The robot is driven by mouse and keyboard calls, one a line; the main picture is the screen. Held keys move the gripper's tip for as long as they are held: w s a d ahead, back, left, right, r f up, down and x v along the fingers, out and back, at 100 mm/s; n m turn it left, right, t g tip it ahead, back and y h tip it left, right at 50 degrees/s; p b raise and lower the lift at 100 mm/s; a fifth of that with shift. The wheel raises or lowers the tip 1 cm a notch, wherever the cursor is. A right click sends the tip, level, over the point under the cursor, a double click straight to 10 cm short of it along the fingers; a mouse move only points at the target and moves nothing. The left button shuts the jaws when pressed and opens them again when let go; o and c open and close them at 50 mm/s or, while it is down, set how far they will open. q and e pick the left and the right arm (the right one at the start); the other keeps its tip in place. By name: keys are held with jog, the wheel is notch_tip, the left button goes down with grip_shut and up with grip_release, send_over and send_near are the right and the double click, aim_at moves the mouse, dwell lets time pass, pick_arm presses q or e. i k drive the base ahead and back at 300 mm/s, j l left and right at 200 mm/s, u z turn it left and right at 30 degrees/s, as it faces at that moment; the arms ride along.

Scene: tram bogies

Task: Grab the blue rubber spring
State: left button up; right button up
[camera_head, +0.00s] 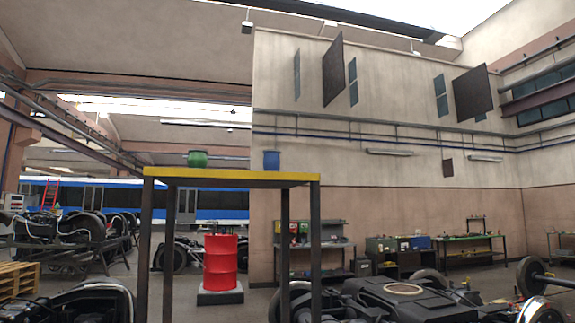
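A blue object, which looks like the blue rubber spring (271,160), stands upright on the right part of a tall table with a yellow top (232,176). It is short and roughly cylindrical, and small in the view. A green rounded piece (197,159) stands on the same table to its left, with a clear gap between them. Neither of my grippers shows in the head view.
The table has dark legs. A red barrel (220,262) stands behind it. Dark bogie parts (400,295) lie at the lower right, and more bogies (75,235) stand at the left. Workbenches (468,240) line the back wall. A blue and white tram (222,202) is behind.

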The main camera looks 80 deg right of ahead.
aim_at(271, 162)
jog(key=l+z, duration=0.1)
jog(key=z, duration=2.5)
